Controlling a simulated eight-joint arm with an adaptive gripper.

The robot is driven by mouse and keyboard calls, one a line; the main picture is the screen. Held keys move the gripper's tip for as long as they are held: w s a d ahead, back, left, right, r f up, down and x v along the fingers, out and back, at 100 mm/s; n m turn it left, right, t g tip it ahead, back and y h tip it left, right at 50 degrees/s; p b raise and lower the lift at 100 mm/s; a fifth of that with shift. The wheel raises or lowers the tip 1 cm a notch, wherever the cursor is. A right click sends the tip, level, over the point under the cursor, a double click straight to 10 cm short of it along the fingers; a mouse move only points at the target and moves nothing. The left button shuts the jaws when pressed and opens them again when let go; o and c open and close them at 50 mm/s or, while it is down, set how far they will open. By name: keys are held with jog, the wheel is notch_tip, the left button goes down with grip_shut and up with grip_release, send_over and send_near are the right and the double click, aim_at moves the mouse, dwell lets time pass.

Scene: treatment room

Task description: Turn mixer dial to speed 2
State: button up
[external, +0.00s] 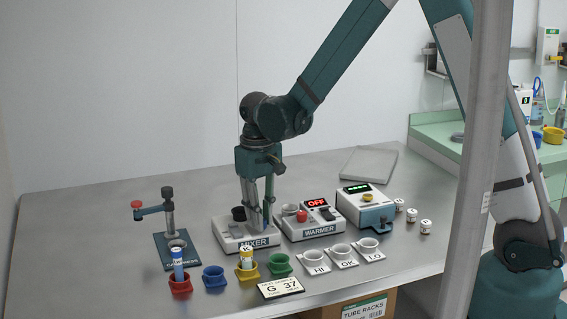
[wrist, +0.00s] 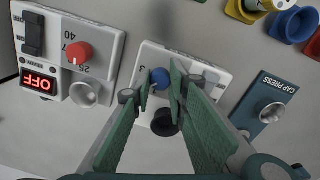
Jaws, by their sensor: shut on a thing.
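The mixer (external: 235,232) is a white box labelled MIXER on the steel table, with a dark round cup (external: 238,213) on its left part. In the wrist view the mixer (wrist: 214,76) shows a small blue dial (wrist: 160,78) and the black cup (wrist: 166,123). My gripper (external: 262,218) points down over the mixer's right part. In the wrist view its green fingers (wrist: 161,83) are shut on the blue dial, one on each side. The dial's pointer and most speed marks are hidden by the fingers. The dial is hidden in the external view.
The warmer (external: 318,232), with a red dial and lit OFF display, stands close on the mixer's right. The cap press (external: 175,245) is on its left. Coloured cups, two with tubes, and a G 37 card (external: 281,288) sit in front. The table behind is mostly clear.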

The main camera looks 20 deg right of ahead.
jog(key=o, duration=0.9)
jog(key=shift+r, duration=0.15)
jog(key=shift+a+r, duration=0.15)
jog(key=shift+r, duration=5.75)
jog(key=shift+s, duration=0.1)
